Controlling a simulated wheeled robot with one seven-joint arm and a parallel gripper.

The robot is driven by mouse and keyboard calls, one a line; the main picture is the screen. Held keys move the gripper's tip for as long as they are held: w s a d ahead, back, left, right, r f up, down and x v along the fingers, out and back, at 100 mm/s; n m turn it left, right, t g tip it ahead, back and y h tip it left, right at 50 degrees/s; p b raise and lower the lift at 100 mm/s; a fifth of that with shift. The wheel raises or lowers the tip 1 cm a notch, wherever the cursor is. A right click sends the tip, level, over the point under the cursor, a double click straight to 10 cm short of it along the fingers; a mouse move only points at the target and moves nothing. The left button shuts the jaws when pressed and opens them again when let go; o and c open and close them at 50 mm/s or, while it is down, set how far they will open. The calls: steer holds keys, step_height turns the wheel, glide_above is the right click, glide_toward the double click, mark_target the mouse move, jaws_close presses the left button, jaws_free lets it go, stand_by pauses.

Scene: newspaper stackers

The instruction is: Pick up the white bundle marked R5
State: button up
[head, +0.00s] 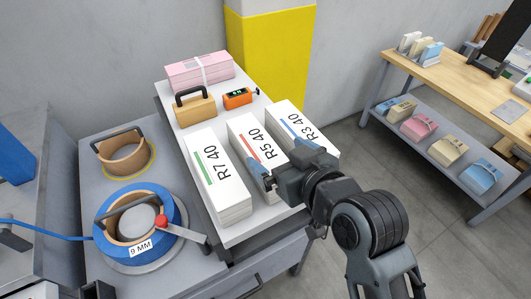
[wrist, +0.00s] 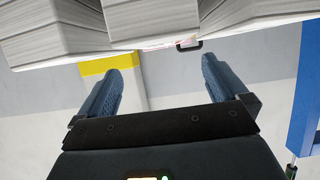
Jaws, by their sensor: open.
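The white bundle marked R5 (head: 257,150), with a red stripe, lies flat as the middle of three white bundles on the grey tray. My gripper (head: 264,181) is open at its near end, covering part of that end. In the wrist view the blue fingers (wrist: 162,80) are spread with nothing between them. The ends of white bundles cross the top of that view, and the middle one (wrist: 152,22), apparently R5, lies beyond the gap between the fingers. Whether a finger touches R5 cannot be told.
Bundle R7 (head: 217,180) lies close on the left, R3 (head: 289,119) close on the right, partly behind my arm. Behind stand a tan handled block (head: 195,108), an orange device (head: 238,98) and a pink bundle (head: 190,76). A blue ring (head: 115,237) stands left.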

mark_target(258, 142)
steer(key=x, duration=0.3)
steer(key=p+x, duration=0.1)
steer(key=x, duration=0.2)
steer(key=shift+a+f, duration=0.3)
steer(key=shift+f, duration=0.1)
steer(key=shift+c, duration=0.2)
steer(key=c, duration=1.8)
steer(key=shift+r, duration=0.2)
jaws_close()
